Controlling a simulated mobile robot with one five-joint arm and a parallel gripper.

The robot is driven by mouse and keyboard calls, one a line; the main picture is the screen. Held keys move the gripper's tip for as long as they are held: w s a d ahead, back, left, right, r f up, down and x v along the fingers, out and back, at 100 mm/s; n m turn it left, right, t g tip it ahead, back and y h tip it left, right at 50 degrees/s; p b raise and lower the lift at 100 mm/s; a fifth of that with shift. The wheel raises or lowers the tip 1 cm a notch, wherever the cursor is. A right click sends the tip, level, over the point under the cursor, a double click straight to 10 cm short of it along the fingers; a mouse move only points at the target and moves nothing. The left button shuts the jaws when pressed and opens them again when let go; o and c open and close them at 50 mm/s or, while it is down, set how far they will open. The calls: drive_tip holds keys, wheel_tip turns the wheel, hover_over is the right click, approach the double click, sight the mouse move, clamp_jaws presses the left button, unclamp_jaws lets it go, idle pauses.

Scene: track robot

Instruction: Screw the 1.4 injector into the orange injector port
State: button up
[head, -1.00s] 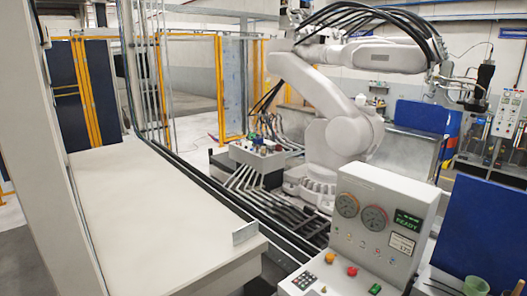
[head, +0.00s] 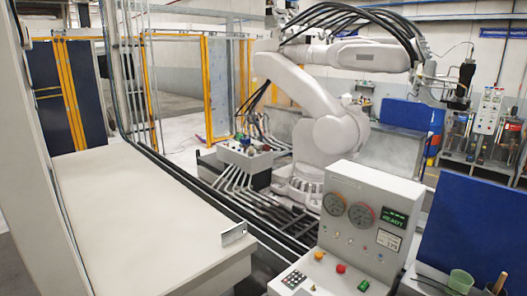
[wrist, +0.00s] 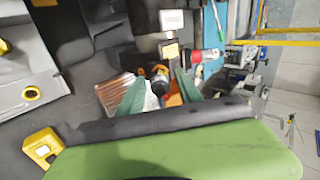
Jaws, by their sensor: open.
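My gripper (wrist: 158,76) shows in the wrist view, with a wide green body below and two green fingers standing apart. It is open. A small dark and yellow-orange part (wrist: 160,84) appears between the fingers; I cannot tell whether it is held off or touching. An orange patch (wrist: 173,100) shows beside the right finger; I cannot tell whether it is the orange port. I cannot make out the 1.4 injector for certain in either view. My gripper is not in the head view.
In the head view, a control console (head: 352,222) with gauges and buttons stands at front right, beside a blue panel (head: 478,225). A white robot arm (head: 322,130) stands behind it. A long pale table (head: 140,210) fills the left. Yellow parts (wrist: 42,148) lie left in the wrist view.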

drive_tip(key=n, duration=0.3)
drive_tip(key=shift+n, duration=0.4)
drive_tip(key=n, duration=0.5)
drive_tip(key=shift+n, duration=1.2)
drive_tip(key=shift+n, duration=1.2)
drive_tip(key=n, duration=0.9)
drive_tip(key=shift+n, duration=0.3)
